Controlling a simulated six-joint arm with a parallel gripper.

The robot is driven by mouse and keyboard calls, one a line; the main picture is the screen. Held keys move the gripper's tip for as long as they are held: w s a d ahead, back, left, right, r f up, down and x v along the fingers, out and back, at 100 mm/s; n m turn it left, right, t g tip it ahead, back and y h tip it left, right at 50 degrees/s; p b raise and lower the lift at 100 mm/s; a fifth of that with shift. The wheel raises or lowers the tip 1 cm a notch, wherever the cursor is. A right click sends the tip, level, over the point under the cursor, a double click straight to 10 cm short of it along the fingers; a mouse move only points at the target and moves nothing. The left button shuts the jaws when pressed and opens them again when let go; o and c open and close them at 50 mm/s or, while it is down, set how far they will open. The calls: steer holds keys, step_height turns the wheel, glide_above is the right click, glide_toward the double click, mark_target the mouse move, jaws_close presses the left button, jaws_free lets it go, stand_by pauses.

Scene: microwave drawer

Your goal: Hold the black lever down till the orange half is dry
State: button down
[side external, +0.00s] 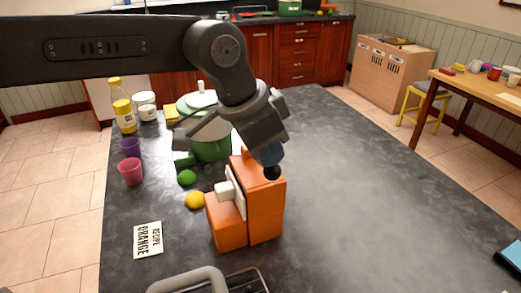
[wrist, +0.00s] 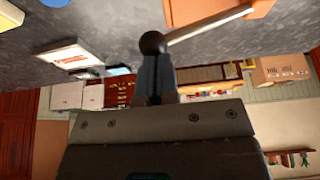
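An orange juicer (side external: 265,215) stands on the dark counter, with a white part (side external: 224,190) on its left side. Its black lever knob (side external: 272,172) is at the upper right of the juicer, and in the wrist view the knob (wrist: 153,43) sits on a pale rod (wrist: 210,25). My gripper (side external: 268,155) points down above the knob. In the wrist view my gripper's (wrist: 155,72) blue-grey fingers are together, with their tips at the knob and seemingly touching it. No orange half is visible.
A yellow fruit (side external: 195,200) and a green fruit (side external: 186,178) lie left of the juicer. A green pot (side external: 212,148), cups (side external: 131,172) and a yellow bottle (side external: 123,112) stand farther back.

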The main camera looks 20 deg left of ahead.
steer(key=shift+f, duration=1.3)
stand_by(2.4)
steer(key=shift+r, duration=5.3)
steer(key=shift+a, duration=0.1)
